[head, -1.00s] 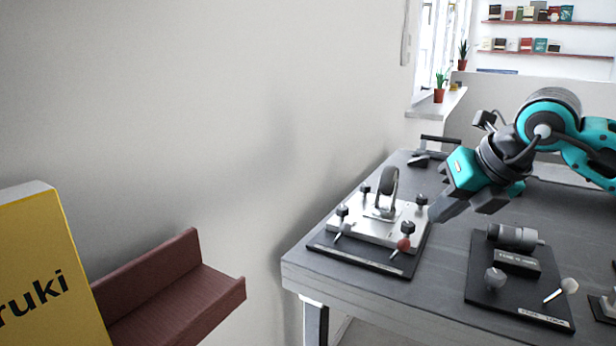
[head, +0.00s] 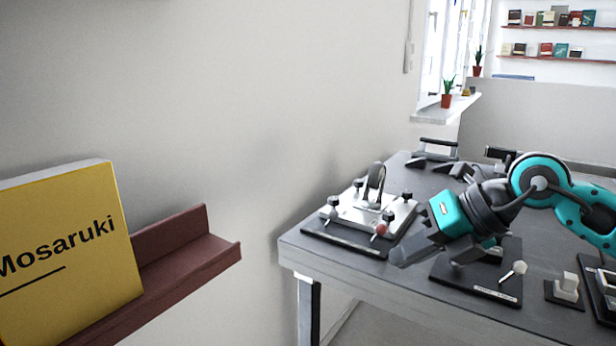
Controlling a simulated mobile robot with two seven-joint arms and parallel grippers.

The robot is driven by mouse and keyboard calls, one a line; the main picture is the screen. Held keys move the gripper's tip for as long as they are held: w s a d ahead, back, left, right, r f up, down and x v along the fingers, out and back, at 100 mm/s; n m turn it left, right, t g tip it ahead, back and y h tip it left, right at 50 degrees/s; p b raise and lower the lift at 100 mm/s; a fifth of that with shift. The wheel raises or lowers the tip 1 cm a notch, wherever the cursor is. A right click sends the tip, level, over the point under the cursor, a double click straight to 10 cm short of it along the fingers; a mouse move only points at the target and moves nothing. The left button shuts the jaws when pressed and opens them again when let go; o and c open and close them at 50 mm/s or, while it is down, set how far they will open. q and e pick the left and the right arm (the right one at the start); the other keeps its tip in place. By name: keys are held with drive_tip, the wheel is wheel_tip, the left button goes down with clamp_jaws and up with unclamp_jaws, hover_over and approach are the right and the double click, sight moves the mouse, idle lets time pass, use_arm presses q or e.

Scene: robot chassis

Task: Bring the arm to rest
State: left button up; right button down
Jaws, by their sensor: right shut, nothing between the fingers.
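My right arm comes in from the right in the head view, teal and dark grey. Its right gripper (head: 418,247) points down and left, shut and empty. My left gripper is not in view.
A yellow book (head: 70,250) stands on a dark red wall shelf (head: 190,268) at the left. Small fixtures, including a white block on a black base (head: 566,290), stand on the table's right part. The grey wall (head: 240,120) runs behind. A potted plant (head: 446,95) stands on the sill.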

drive_tip(key=s+a+r+m+t+y+p, duration=0.1)
drive_tip(key=s+a+r+m+y+p, duration=0.1)
drive_tip(key=s+a+m+y+p, duration=0.3)
drive_tip(key=a+r+m+t+y+p, duration=0.1)
drive_tip(key=a+r+m+y, duration=0.1)
drive_tip(key=a+y, duration=0.5)
drive_tip(key=d+f+m+t+h+p, duration=0.4)
drive_tip(key=d+f+m+t+h, duration=0.7)
drive_tip(key=m, duration=1)
use_arm(q)
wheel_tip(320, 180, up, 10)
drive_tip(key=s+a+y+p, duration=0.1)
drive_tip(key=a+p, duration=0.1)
drive_tip(key=p, duration=0.1)
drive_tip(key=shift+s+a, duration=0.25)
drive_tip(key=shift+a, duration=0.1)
use_arm(e)
drive_tip(key=s+d+f+m+g+h, duration=0.4)
drive_tip(key=s+f+m+g+h, duration=0.2)
drive_tip(key=s+f, duration=0.7)
drive_tip(key=shift+d+f+m+h, duration=0.15)
drive_tip(key=shift+f+m+h, duration=0.25)
drive_tip(key=shift+f+m, duration=0.35)
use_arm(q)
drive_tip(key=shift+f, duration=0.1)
use_arm(e)
drive_tip(key=shift+f, duration=0.1)
